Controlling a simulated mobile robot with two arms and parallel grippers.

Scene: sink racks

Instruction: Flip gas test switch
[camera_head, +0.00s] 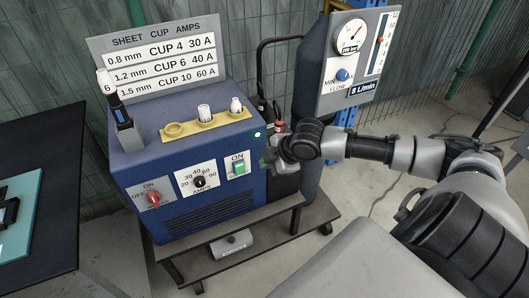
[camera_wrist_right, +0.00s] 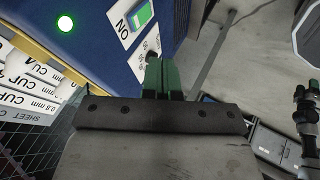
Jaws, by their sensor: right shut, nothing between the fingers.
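The blue welding machine (camera_head: 220,206) stands on a low cart. My right gripper (camera_head: 272,160) is at the right end of its front panel, beside the green ON rocker switch (camera_head: 239,168). In the right wrist view my right gripper's green fingers (camera_wrist_right: 167,62) are shut and empty. I cannot tell whether the tips touch the knob. My left gripper is not in view.
The panel also has a red OFF/ON knob (camera_head: 153,198) and an amps dial (camera_head: 199,181). Cups (camera_head: 204,112) and a torch (camera_head: 122,119) sit on top. A gas cylinder with a flow gauge board (camera_head: 357,62) stands behind my arm. A dark table (camera_head: 58,160) is at left.

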